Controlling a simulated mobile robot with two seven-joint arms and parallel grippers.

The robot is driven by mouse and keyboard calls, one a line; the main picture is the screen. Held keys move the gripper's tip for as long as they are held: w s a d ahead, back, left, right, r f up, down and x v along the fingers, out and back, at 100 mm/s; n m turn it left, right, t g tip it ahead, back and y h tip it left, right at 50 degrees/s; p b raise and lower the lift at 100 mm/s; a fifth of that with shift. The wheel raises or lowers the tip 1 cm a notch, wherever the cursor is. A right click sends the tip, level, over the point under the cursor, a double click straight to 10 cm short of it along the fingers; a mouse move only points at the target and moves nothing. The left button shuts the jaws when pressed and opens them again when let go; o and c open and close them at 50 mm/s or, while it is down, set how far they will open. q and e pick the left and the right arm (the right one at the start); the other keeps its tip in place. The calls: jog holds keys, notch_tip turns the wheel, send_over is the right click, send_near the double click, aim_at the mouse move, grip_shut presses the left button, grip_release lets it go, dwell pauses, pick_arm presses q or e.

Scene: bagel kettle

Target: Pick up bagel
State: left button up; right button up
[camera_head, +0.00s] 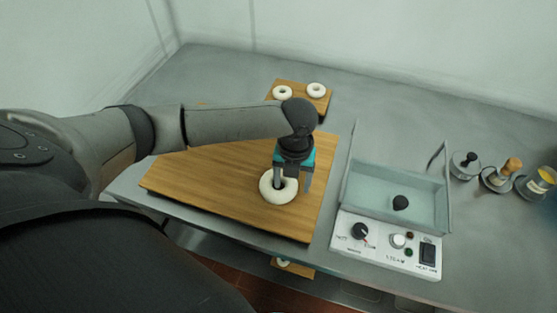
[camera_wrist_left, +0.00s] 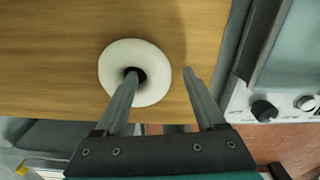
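A white bagel (camera_head: 279,187) lies on the large wooden board (camera_head: 205,180), near its right front part. My left gripper (camera_head: 291,184) points down at this bagel. In the left wrist view the left gripper (camera_wrist_left: 160,78) is open, with one finger over the hole of the bagel (camera_wrist_left: 152,60) and the other outside its right side. The bagel's ring passes between the two fingers. How deep the finger reaches into the hole is hard to tell. My right gripper is not in view.
A smaller board (camera_head: 300,86) behind holds two more white bagels (camera_head: 282,93). A kettle-like basin (camera_head: 395,195) with a knob panel (camera_head: 385,245) stands to the right. Several small containers (camera_head: 497,180) sit at the far right. Another bagel on a board (camera_head: 293,268) shows below the table edge.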

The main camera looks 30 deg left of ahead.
pick_arm(q)
grip_shut()
dwell(0.3)
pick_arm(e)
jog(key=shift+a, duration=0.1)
